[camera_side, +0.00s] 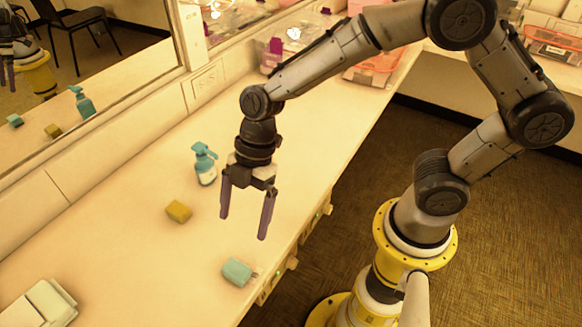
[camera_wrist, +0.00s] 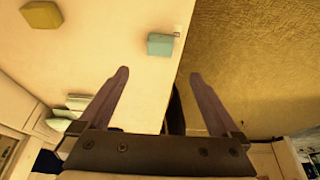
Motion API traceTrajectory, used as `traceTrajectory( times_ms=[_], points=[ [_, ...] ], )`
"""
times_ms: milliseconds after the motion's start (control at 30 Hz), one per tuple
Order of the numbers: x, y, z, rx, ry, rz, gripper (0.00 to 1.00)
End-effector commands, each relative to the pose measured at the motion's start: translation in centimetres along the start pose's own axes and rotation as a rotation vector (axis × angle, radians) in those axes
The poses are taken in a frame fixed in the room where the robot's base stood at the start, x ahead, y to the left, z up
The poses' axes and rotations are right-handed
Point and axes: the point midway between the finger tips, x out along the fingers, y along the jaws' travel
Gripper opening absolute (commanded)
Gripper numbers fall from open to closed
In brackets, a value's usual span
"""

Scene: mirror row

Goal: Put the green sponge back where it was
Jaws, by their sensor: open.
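The green sponge (camera_side: 238,271), a blue-green block, lies on the pale counter (camera_side: 120,260) close to its front edge. It also shows in the wrist view (camera_wrist: 160,44), beyond my fingertips and near the counter edge. My gripper (camera_side: 243,226) points down above the counter, with its two purple-grey fingers spread and nothing between them. The sponge is apart from it, lower in the side view. In the wrist view both fingers (camera_wrist: 158,73) stand wide apart.
A yellow sponge (camera_side: 179,211) lies farther back on the counter. A spray bottle with a teal head (camera_side: 205,165) stands behind it, near the wall. White items (camera_side: 40,303) lie at the lower left. A mirror (camera_side: 90,60) along the wall reflects the sponges and bottle.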

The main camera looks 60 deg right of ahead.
Motion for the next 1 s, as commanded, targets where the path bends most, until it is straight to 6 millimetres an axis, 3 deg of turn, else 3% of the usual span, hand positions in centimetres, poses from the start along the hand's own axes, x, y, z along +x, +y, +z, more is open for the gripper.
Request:
traceTrajectory(
  times_ms=[133, 267, 400, 600, 800, 1000],
  points=[
    [-2.3, 0.0, 0.3, 0.076, -0.01, 0.035, 0.98],
    [-7.3, -0.7, 1.4, 0.277, -0.031, 0.118, 0.98],
    [-13.3, -3.0, 3.6, 0.573, -0.046, 0.247, 0.98],
    [-19.0, -7.9, 7.3, 1.001, -0.017, 0.455, 0.98],
    [-21.2, -11.8, 10.0, 1.308, 0.046, 0.617, 0.98],
    [-21.6, -13.0, 11.0, 1.416, 0.076, 0.674, 0.98]
  ],
)
